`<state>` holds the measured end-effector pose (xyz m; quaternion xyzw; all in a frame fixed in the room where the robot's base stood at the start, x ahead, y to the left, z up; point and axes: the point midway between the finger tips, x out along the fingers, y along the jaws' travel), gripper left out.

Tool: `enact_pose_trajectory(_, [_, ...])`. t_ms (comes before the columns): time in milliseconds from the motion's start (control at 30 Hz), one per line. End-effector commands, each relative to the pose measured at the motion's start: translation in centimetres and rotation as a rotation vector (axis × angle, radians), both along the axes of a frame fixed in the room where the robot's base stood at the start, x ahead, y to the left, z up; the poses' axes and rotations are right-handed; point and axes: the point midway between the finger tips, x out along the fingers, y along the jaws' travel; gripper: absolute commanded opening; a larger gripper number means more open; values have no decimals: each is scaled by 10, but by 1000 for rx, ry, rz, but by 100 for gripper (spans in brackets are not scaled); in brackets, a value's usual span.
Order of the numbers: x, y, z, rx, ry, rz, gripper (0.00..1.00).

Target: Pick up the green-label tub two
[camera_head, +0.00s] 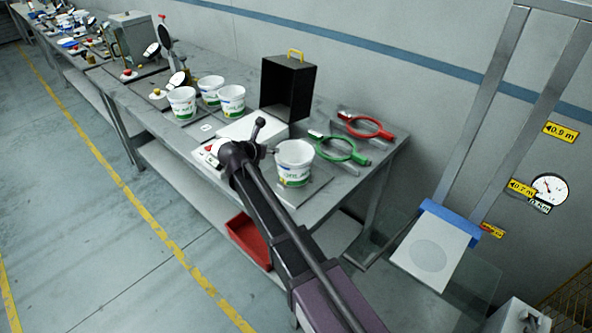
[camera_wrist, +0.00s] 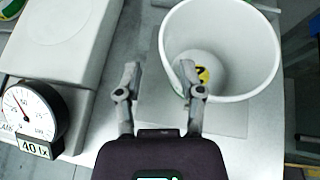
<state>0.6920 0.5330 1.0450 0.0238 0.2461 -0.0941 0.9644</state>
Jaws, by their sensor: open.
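A white tub with a green label (camera_head: 294,165) stands upright on a grey mat near the right end of the bench. In the wrist view its open mouth and pale inside (camera_wrist: 235,45) fill the upper right, with a yellow-and-black mark at the bottom. My gripper (camera_wrist: 160,78) is open and empty at its lower left rim. The left finger is outside the tub; the right finger overlaps the rim, and I cannot tell whether they touch. Similar white tubs stand further left: one in front (camera_head: 182,104), one behind (camera_head: 210,88), one at right (camera_head: 231,101). Their numbers are unreadable.
A black open box (camera_head: 288,92) with a yellow handle stands behind. Green (camera_head: 342,150) and red (camera_head: 368,126) hoop-shaped tools lie right of the tub. A white dial gauge (camera_wrist: 32,112) marked 40 lx sits left of my gripper. A red bin (camera_head: 248,240) is below.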

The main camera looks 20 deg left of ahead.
Motion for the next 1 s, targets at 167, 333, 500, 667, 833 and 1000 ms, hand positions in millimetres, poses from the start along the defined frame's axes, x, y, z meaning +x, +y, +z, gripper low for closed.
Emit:
enact_pose_trajectory(167, [0, 0, 0, 0, 0, 0, 50])
enact_pose_trajectory(333, [5, -1, -3, 0, 0, -1, 50])
enact_pose_trajectory(500, [20, -6, -11, 1, 0, -3, 50])
enact_pose_trajectory(667, [36, -10, -20, 0, 0, -1, 50])
enact_pose_trajectory(833, [45, -12, -23, 1, 1, -1, 50])
enact_pose_trajectory(1000, [45, -13, -23, 0, 0, 0, 50])
